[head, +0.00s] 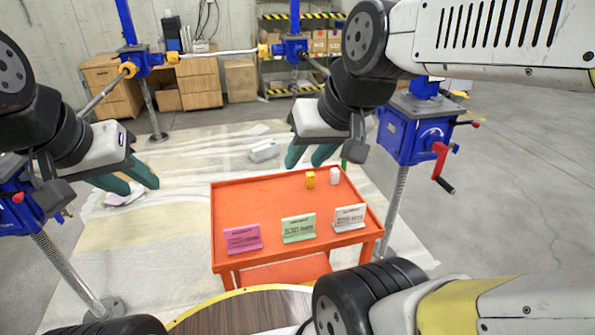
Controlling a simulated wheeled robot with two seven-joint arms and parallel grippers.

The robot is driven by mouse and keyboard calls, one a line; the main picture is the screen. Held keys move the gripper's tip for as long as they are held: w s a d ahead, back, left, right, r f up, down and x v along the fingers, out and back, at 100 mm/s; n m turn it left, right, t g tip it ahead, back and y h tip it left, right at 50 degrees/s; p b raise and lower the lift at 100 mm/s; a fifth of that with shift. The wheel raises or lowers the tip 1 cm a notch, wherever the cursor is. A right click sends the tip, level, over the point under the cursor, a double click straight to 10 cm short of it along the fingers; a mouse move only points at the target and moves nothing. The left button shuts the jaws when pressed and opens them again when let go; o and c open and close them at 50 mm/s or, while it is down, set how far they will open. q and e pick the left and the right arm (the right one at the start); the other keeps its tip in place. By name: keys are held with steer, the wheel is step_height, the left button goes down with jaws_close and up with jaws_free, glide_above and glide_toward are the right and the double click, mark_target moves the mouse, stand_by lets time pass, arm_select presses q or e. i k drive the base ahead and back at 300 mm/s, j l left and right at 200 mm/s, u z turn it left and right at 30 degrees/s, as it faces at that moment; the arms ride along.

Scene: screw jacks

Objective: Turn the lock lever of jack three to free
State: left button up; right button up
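Blue screw jacks stand around the work area: one at the right (408,130), one at the near left (20,205) partly cut off, one at the back left (138,62) and one at the back middle (291,48). No number is readable on them, so I cannot tell which is jack three. The right jack has a red crank (440,160) with a black grip and a small red-knobbed lever (470,124). My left gripper (136,184) has teal fingers apart, empty, right of the near-left jack. My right gripper (308,160) is open and empty above the cart's back edge, left of the right jack.
An orange cart (262,205) stands in the middle, with pink (242,238), green (298,228) and white (349,217) cards, a yellow block (310,179) and a white block (334,175). Shafts (215,53) link the jacks. Wooden cabinets (200,82) and shelving stand behind.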

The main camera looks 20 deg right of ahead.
mark_target(475, 125)
steer(key=z, duration=1.8)
steer(key=i+l+u, duration=0.1)
steer(key=i+u, duration=0.15)
steer(key=i, duration=0.2)
steer(key=i+l+u, duration=0.15)
steer(key=i+u, duration=0.15)
steer(key=i, duration=0.15)
